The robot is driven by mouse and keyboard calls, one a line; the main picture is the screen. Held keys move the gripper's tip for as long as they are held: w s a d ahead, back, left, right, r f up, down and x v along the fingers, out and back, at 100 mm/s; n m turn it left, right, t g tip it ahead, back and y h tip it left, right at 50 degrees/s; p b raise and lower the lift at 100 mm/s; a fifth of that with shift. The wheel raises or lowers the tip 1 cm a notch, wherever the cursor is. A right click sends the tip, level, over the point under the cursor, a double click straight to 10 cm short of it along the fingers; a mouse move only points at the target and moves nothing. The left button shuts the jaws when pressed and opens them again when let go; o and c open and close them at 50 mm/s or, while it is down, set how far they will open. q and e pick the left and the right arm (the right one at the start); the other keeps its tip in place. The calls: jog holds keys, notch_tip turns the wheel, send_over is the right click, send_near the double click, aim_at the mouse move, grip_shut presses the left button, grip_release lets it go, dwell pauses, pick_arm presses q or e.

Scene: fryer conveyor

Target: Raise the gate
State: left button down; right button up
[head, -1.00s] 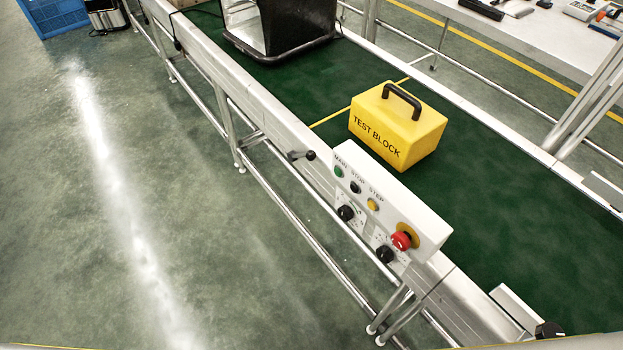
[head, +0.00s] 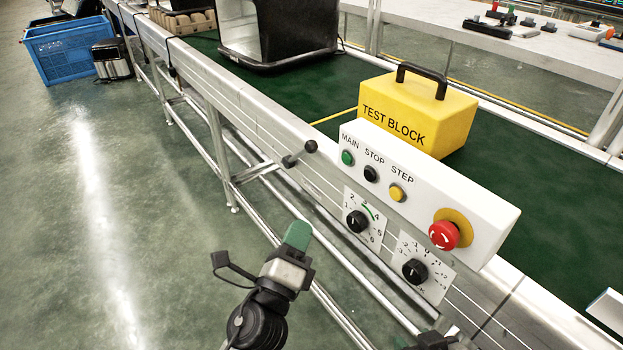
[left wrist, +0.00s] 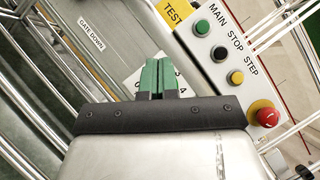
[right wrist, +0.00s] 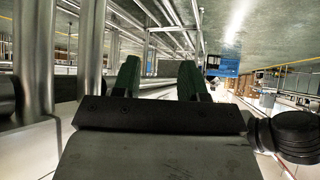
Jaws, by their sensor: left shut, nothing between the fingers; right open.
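A lever with a black ball knob (head: 310,146) sticks out from the conveyor's near side, left of the control panel. A label reading GATE DOWN (left wrist: 91,35) shows in the left wrist view. I cannot make out the gate itself. My left gripper (head: 298,236) is shut and empty, in front of the conveyor, below the lever in the head view; its green fingertips also show in the left wrist view (left wrist: 157,78). My right gripper (right wrist: 159,80) is open and empty in the right wrist view; only a small part of it shows at the head view's bottom edge.
The white control panel (head: 425,190) has MAIN, STOP and STEP buttons, a red emergency knob (head: 444,234) and two dials below. A yellow test block (head: 418,112) and a black housing (head: 300,35) stand on the green belt. A blue crate (head: 68,50) is on the floor.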

pick_arm(q)
jog(key=a+r+p+x, duration=0.1)
jog(key=a+p+x, duration=0.1)
jog(key=x, duration=1.1)
jog(key=shift+w+a, duration=0.25)
jog(key=shift+a, duration=0.05)
pick_arm(e)
jog(key=s+d+f+g+h, duration=0.1)
jog(key=s+d+f+g, duration=0.1)
jog(key=s+g, duration=0.3)
jog(key=shift+s+d+f, duration=0.2)
jog(key=shift+s+f, duration=0.05)
jog(key=shift+s, duration=0.6)
pick_arm(q)
jog(key=shift+r, duration=0.15)
pick_arm(e)
jog(key=shift+r, duration=0.1)
